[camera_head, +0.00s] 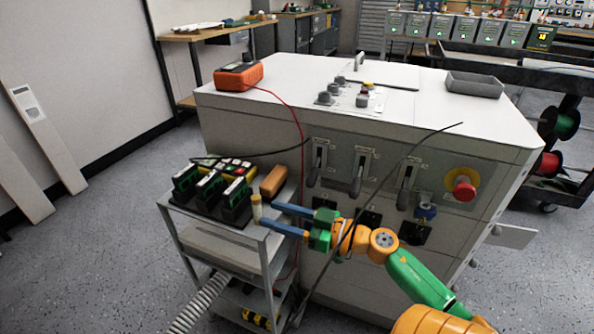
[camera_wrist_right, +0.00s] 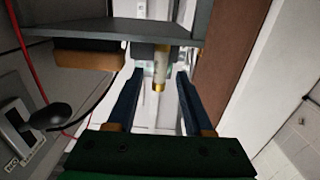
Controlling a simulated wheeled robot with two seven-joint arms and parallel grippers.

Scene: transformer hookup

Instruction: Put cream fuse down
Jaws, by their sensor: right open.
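The cream fuse (camera_head: 257,207) stands upright at the right front corner of the cart's top shelf (camera_head: 225,228). In the right wrist view the fuse (camera_wrist_right: 160,68) shows a brass end cap and sits between the fingertips, with a gap on each side. My right gripper (camera_head: 268,212) is open, its two blue fingers pointing left at the fuse. The open fingers also show in the right wrist view (camera_wrist_right: 160,80). Whether the fuse's base rests fully on the shelf is hard to tell. My left gripper is out of view.
Black fuse holders (camera_head: 212,192) and a brown block (camera_head: 273,181) are on the cart. The white cabinet (camera_head: 330,115) stands right behind, with levers and a red knob (camera_head: 464,189). An orange meter (camera_head: 238,75) and a grey tray (camera_head: 474,85) sit on top. Open floor lies left.

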